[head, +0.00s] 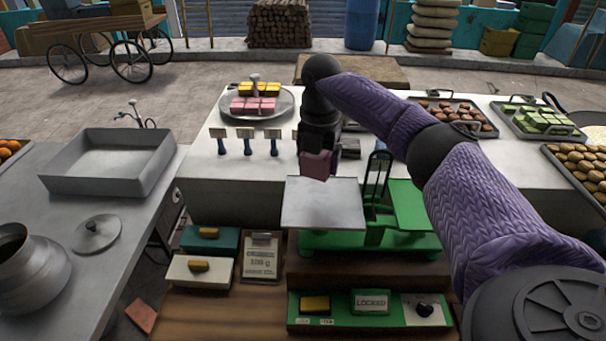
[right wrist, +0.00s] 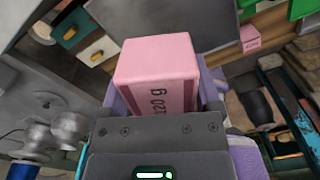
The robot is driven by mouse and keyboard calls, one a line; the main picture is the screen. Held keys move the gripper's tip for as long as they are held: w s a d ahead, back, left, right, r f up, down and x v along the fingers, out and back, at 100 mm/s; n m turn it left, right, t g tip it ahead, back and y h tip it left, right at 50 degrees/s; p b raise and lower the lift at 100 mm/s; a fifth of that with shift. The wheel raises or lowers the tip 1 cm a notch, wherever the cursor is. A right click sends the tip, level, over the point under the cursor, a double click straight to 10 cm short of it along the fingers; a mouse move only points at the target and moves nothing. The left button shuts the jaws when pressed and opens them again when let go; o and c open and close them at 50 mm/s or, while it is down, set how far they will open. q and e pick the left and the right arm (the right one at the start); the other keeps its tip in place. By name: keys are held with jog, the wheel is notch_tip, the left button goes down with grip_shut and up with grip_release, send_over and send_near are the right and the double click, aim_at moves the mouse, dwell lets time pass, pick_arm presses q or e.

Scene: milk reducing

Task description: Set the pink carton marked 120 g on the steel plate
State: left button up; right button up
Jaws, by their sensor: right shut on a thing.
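The pink carton (head: 316,165) is in my right gripper (head: 320,150), above the back part of the steel plate and apart from it in the head view. In the right wrist view the pink carton (right wrist: 155,62) fills the space between the jaws, and its side reads "120 g". The steel plate (head: 322,207) is the flat grey left pan of the green scale and is empty. In the right wrist view the plate (right wrist: 175,22) shows beyond the carton. My left gripper is not in view.
The green scale (head: 405,238) has a green right pan. Below it are a "LOCKED" panel (head: 370,303) and a sign (head: 261,258) reading 120 g. A round tray (head: 285,107) with pink and yellow blocks stands at the back left.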

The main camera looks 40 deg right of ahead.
aim_at(323, 204)
jog(key=s+f, duration=0.3)
jog(key=shift+s+d+f, duration=0.1)
jog(key=shift+d, duration=0.05)
notch_tip(323, 204, down, 2)
jog(key=shift+f, duration=0.1)
jog(key=shift+w+f, duration=0.65)
jog(key=shift+f, duration=0.35)
jog(key=shift+s, duration=0.1)
jog(key=shift+s+r, duration=0.1)
jog(key=shift+s, duration=0.1)
jog(key=o, duration=1.1)
jog(key=shift+w, duration=0.2)
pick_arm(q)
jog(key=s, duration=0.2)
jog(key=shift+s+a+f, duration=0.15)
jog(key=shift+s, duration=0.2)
pick_arm(e)
jog(key=shift+o, duration=0.2)
